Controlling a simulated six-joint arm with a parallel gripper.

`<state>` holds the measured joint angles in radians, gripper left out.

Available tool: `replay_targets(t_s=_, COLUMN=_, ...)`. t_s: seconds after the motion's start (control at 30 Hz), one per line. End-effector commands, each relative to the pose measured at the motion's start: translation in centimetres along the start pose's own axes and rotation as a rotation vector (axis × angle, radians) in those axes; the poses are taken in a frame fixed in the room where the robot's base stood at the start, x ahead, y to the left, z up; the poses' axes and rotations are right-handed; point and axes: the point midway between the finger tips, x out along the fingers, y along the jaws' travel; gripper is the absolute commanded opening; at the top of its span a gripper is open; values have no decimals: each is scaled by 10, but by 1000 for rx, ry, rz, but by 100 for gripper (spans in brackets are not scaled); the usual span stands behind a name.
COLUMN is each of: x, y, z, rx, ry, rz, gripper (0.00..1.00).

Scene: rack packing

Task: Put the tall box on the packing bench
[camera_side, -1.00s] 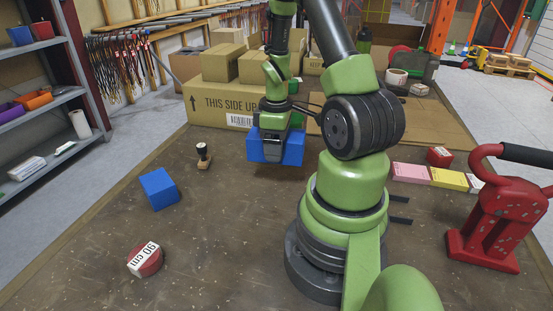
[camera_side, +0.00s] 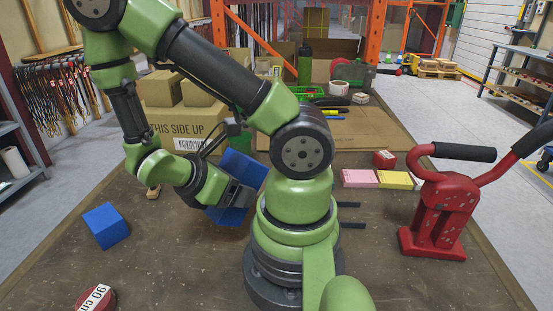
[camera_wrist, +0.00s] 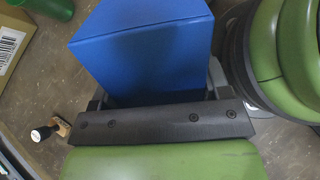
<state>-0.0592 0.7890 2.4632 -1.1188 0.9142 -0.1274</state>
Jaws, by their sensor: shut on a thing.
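My gripper (camera_side: 233,194) is shut on a blue box (camera_side: 241,169), close to the left of my base in the side view. The box is tilted, and part of it is hidden behind the gripper. In the wrist view the blue box (camera_wrist: 145,45) fills the upper middle, between the jaws of my gripper (camera_wrist: 158,98). A second blue box (camera_side: 106,226) sits on the brown bench top (camera_side: 180,265) at the left. I cannot tell from its shape which one is the tall box. Whether the held box touches the bench is unclear.
A large carton (camera_side: 180,130) with smaller cartons on it stands behind my arm. A wooden stamp (camera_side: 153,192) and a red tape roll (camera_side: 96,298) are at the left. A red hand tool (camera_side: 440,215) stands at the right.

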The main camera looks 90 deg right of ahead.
Motion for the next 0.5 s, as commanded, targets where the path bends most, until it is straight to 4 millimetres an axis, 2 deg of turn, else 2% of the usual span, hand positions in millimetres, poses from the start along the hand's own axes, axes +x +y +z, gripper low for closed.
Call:
replay_targets(t_s=0.1, x=-14, y=7, z=1, rx=-139, ry=-237, rz=196, gripper=37)
replay_targets(t_s=0.2, x=-33, y=15, z=-2, rx=-230, ry=-401, rz=400, gripper=37)
replay_targets(t_s=0.33, x=-60, y=22, z=-13, rx=-315, ry=-539, rz=672, gripper=37)
replay_targets(t_s=0.5, x=-88, y=21, z=-29, rx=-374, ry=-618, rz=936, gripper=37)
